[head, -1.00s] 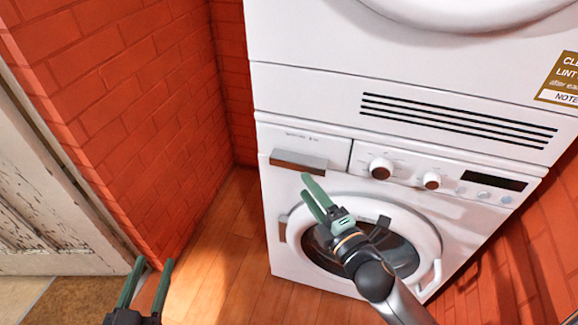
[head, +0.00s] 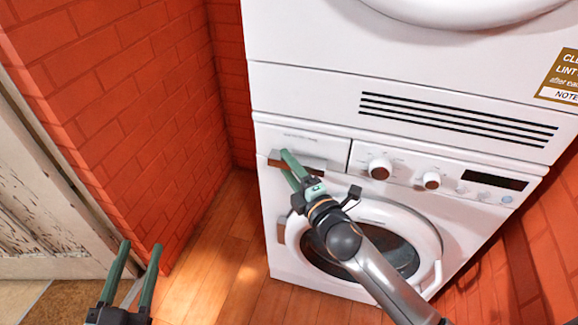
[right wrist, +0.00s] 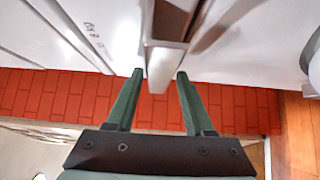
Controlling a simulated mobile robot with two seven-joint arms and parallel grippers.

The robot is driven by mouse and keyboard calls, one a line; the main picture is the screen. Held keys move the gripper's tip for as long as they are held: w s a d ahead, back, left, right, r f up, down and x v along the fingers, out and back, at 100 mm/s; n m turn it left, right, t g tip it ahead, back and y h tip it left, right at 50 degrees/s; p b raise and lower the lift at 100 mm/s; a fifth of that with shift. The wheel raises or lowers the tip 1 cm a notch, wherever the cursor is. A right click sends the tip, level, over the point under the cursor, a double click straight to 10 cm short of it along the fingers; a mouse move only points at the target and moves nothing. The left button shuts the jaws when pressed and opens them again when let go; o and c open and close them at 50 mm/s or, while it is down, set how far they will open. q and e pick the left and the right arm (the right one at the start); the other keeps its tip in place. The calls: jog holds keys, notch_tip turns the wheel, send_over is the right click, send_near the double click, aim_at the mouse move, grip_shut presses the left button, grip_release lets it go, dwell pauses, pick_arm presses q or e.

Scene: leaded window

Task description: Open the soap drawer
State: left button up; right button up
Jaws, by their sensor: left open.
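The soap drawer (head: 322,143) is the white panel at the upper left of the washing machine's front, with a grey-brown bar handle (head: 316,163) along its lower edge. It looks closed. My right gripper (head: 288,154) is at the handle's left part. In the right wrist view, its green fingers (right wrist: 160,73) are apart, with the end of the handle (right wrist: 162,57) between them; gaps show, and I cannot tell whether either finger touches it. My left gripper (head: 141,245) is open and empty at the lower left, away from the machine.
The washing machine (head: 284,258) has knobs (head: 380,169) right of the drawer and a round door (head: 433,240) below. A dryer (head: 300,90) is stacked above. A red brick wall (head: 130,110) stands close on the left. Wooden floor (head: 220,260) is clear between them.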

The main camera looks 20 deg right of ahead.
jog(key=c, duration=0.7)
jog(key=shift+f, duration=0.1)
grip_shut()
jog(key=shift+s+f, duration=0.1)
jog(key=shift+f, duration=0.1)
